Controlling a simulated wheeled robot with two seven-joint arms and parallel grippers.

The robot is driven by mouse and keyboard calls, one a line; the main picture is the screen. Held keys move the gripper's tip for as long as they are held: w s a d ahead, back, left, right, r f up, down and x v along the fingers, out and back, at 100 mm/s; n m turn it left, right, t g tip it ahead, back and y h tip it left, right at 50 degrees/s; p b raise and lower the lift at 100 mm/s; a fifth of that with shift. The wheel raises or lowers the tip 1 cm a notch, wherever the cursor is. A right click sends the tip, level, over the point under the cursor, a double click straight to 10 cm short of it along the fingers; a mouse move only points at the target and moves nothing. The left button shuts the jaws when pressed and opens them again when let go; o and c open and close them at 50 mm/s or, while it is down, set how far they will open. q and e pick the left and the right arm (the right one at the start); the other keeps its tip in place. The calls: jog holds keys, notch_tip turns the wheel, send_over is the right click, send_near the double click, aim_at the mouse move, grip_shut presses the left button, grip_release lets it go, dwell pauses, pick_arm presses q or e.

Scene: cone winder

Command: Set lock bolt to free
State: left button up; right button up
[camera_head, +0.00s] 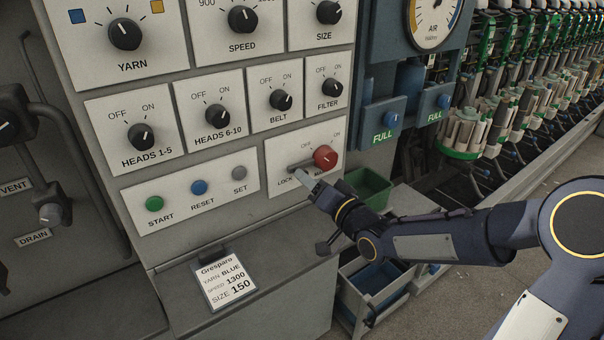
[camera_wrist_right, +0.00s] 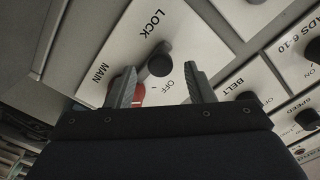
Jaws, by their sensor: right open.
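The lock bolt (camera_head: 300,165) is a small dark grey piece beside the LOCK label on the white MAIN panel, just left of the red MAIN knob (camera_head: 325,157). My right gripper (camera_head: 304,178) is close in front of it and partly covers the panel's lower labels. In the right wrist view the bolt's round dark end (camera_wrist_right: 160,61) shows between the two open, empty fingers (camera_wrist_right: 160,82), with no visible contact. The red knob (camera_wrist_right: 138,94) is partly hidden behind one finger there. The bolt's exact setting is hard to read. My left gripper is out of view.
Dark rotary knobs sit above, with HEADS 6-10 (camera_head: 218,130) and BELT (camera_head: 281,99) nearest. START, RESET and SET buttons (camera_head: 199,187) are to the left. A green bin (camera_head: 370,188) stands behind my right wrist. A card (camera_head: 224,280) lies on the ledge below.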

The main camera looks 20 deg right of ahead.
jog(key=x, duration=0.4)
jog(key=shift+p, duration=0.3)
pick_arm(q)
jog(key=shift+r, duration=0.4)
